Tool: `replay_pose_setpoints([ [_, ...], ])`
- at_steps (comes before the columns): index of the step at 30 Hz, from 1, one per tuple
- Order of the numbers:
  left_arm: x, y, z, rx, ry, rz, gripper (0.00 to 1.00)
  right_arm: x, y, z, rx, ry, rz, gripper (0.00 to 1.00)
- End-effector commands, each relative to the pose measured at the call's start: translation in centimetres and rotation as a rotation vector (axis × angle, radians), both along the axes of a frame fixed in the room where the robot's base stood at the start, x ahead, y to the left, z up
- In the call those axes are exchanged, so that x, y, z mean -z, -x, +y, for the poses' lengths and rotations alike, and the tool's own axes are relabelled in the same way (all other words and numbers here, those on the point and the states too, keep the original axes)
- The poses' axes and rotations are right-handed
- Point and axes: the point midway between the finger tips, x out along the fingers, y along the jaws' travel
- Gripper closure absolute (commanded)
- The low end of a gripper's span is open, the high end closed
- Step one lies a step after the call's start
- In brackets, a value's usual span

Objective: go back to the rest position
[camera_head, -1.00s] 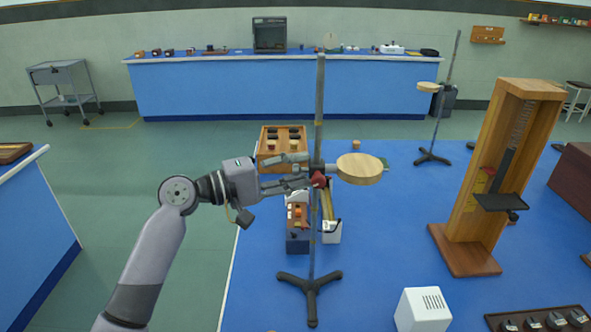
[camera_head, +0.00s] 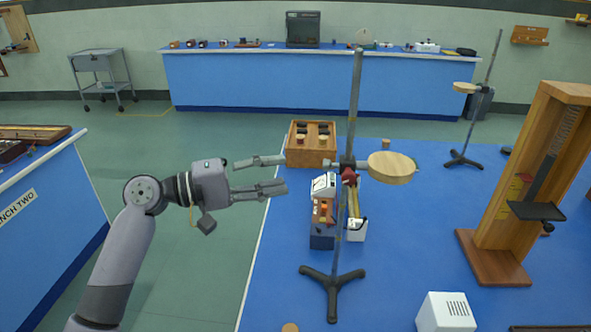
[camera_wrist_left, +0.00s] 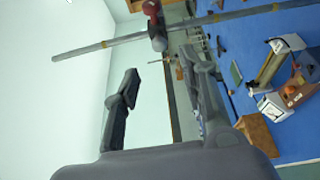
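My left gripper (camera_head: 283,174) is open and empty in the head view, left of the near stand's rod (camera_head: 354,110) and apart from it. Its arm comes in from the lower left. In the left wrist view the two fingers (camera_wrist_left: 165,100) are spread with nothing held between them, and the stand's rod (camera_wrist_left: 110,43) with its red clamp knob lies beyond the tips. My right gripper is not in view.
The stand carries a round wooden disc (camera_head: 392,167) above the blue bench (camera_head: 275,270). A wooden box (camera_head: 312,157), a white box (camera_head: 446,312) and a tall wooden frame (camera_head: 497,240) stand on the bench. Green floor (camera_head: 190,265) lies left of it.

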Motion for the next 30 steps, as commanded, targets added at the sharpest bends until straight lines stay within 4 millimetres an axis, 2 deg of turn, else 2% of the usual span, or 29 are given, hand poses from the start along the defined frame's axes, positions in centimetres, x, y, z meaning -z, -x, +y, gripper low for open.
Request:
replay_pose_setpoints([
  [4,0.0,0.4,0.9,0.001,-0.001,-0.001,0.61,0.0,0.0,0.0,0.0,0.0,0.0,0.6],
  [13,0.0,0.5,1.0,0.001,-0.002,-0.001,0.61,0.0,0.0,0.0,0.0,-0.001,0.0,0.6],
  [17,1.7,0.9,0.5,-0.002,-0.042,-0.009,0.61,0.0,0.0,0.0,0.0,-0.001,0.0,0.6],
  [20,6.0,2.3,-0.4,-0.009,-0.151,-0.03,0.61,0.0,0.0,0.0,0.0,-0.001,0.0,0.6],
  [23,12.4,4.8,-1.2,-0.014,-0.334,-0.07,0.61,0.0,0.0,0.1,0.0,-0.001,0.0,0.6],
  [24,15.2,6.2,-1.4,-0.014,-0.42,-0.09,0.61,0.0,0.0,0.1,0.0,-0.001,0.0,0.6],
  [27,21.4,10.0,-1.0,-0.003,-0.639,-0.132,0.61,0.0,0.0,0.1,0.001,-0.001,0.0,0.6],
  [30,26.5,14.1,0.2,0.017,-0.855,-0.159,0.61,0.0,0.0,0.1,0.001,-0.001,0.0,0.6],
])
